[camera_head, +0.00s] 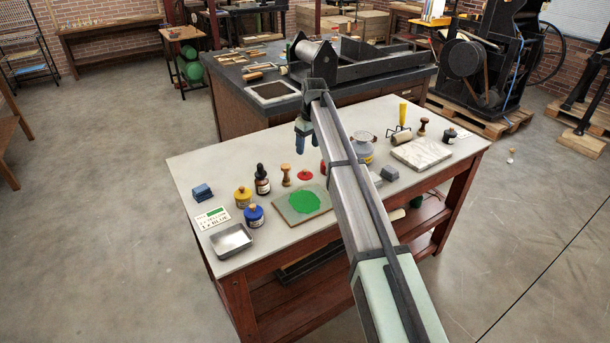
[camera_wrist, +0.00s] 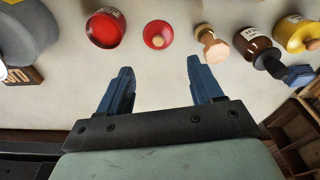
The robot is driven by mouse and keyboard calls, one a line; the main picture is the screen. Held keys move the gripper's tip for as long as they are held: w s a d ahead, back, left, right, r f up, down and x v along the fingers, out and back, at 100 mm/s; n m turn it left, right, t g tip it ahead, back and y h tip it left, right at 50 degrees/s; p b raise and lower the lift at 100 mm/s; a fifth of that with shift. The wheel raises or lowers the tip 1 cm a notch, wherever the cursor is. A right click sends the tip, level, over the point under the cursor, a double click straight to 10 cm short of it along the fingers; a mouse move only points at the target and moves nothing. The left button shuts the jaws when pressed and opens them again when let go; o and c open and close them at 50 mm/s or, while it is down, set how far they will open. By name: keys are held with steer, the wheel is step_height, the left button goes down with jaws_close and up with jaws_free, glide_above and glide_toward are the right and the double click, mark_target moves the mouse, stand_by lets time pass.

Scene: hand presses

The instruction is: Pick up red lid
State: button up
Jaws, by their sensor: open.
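The red lid (camera_head: 305,175), a small disc with a knob, lies on the table (camera_head: 200,160) behind the green ink slab. In the wrist view the red lid (camera_wrist: 158,35) has a pale wooden knob and lies just beyond and between my fingertips. My gripper (camera_head: 307,140) is open and empty above the far part of the table. In the wrist view my gripper (camera_wrist: 160,66) shows two blue fingers spread wide. An open red jar (camera_wrist: 105,28) stands beside the lid, apart from it; in the head view my arm partly hides the red jar (camera_head: 323,169).
A wooden-handled stamp (camera_wrist: 210,43) stands close to the lid, with a dropper bottle (camera_head: 262,180) and yellow jar (camera_head: 242,197) farther along. The green-inked slab (camera_head: 290,212) lies in front. A grey pot (camera_head: 361,148) stands past my arm. The table's far left is clear.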

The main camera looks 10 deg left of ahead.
mark_target(305, 170)
steer(key=f, duration=0.8)
steer(key=w+a+f, duration=0.1)
steer(key=f, duration=0.2)
steer(key=shift+f, duration=0.4)
jaws_close()
